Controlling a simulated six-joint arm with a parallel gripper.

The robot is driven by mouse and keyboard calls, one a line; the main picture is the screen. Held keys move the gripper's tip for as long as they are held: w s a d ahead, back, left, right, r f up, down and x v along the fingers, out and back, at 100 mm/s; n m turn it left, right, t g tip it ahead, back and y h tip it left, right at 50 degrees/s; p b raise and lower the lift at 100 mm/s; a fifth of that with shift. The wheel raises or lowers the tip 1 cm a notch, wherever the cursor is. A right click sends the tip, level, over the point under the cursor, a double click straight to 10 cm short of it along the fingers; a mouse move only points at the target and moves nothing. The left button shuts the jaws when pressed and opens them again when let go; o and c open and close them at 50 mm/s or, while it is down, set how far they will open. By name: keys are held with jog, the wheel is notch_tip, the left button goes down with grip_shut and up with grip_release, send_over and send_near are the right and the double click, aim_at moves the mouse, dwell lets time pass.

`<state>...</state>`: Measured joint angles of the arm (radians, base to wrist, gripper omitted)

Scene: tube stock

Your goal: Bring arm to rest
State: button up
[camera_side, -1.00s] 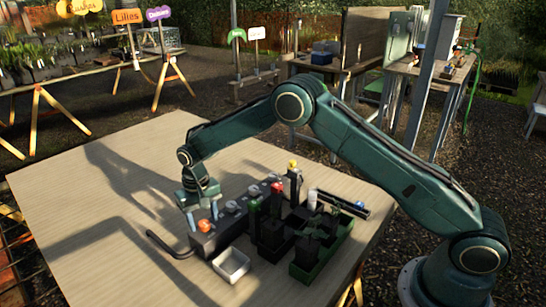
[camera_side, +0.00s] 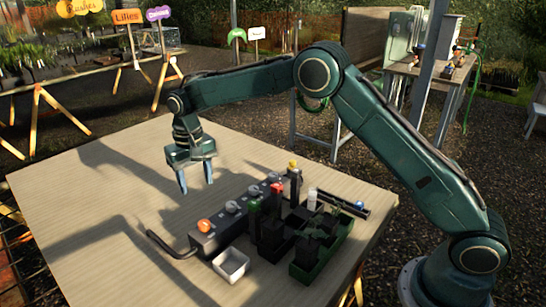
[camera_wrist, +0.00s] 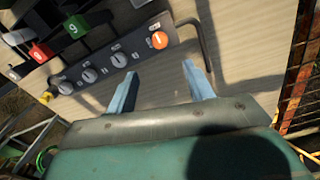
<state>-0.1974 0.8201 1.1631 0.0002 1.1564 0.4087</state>
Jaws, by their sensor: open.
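My gripper (camera_side: 196,180) hangs above the wooden table (camera_side: 120,200), its two blue fingers apart with nothing between them. In the wrist view the open fingers (camera_wrist: 160,84) point toward the table. A dark control box (camera_side: 225,222) with several grey knobs and an orange knob (camera_side: 204,226) lies on the table below and to the right of my gripper. The orange knob also shows in the wrist view (camera_wrist: 157,40). My gripper is clear of the box.
A green tray (camera_side: 320,262) with dark holders stands right of the box. Red- and green-topped pieces (camera_side: 276,189) stand upright near it. A small white bin (camera_side: 231,264) sits in front. A black hooked bar (camera_side: 168,245) extends left from the box. The table's left side is clear.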

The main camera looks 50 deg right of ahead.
jog(key=shift+r, duration=0.15)
jog(key=s+d+r+n+t, duration=0.1)
jog(key=s+d+r+t, duration=0.4)
jog(key=s+r, duration=1.2)
jog(key=s+d+f, duration=0.1)
jog(key=s+d, duration=0.2)
jog(key=s, duration=0.8)
jog(key=s+d+f+n, duration=0.1)
jog(key=s+d, duration=0.2)
jog(key=s, duration=0.8)
jog(key=shift+s+d+t, duration=0.25)
jog(key=shift+s+t, duration=0.05)
jog(key=shift+s, duration=0.1)
